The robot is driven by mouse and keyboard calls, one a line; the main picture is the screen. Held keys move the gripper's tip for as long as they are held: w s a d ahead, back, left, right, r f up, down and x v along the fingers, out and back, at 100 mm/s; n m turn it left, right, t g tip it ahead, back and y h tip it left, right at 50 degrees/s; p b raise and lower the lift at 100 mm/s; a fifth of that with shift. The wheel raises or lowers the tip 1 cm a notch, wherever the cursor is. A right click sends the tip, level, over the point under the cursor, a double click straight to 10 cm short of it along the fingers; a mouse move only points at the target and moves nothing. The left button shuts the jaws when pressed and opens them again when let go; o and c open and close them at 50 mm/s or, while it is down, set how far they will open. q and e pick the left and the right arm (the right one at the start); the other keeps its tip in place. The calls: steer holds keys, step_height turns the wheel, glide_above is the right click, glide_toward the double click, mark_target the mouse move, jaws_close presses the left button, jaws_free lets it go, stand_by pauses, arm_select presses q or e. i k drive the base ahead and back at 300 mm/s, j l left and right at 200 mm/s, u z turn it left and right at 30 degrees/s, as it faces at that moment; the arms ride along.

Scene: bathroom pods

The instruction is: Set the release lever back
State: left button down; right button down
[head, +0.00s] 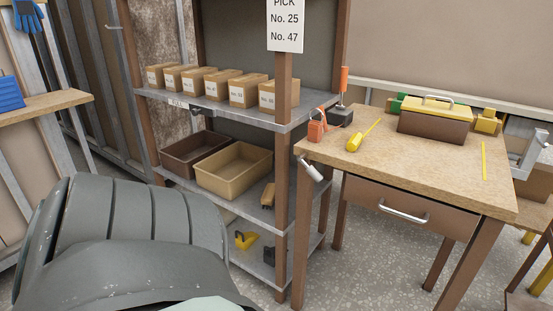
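An upright lever with an orange grip (344,78) stands on a dark base at the back left of the wooden workbench (410,160). Its grip points up. A small dark fitting (203,110) sits at the front edge of the upper shelf, beside a small white label (178,104). No readable label names either as the release lever, so I cannot tell which it is. Neither gripper is in view, and nothing is seen touching either part.
The shelf unit (270,123) holds several labelled boxes (243,91) above and a tan bin (232,171) below. An orange padlock (316,131), a yellow screwdriver (355,141) and a brown toolbox (433,125) are on the bench. A large grey ribbed shape covers the lower left.

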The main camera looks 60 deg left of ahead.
mark_target(310, 171)
steer(key=u, duration=1.7)
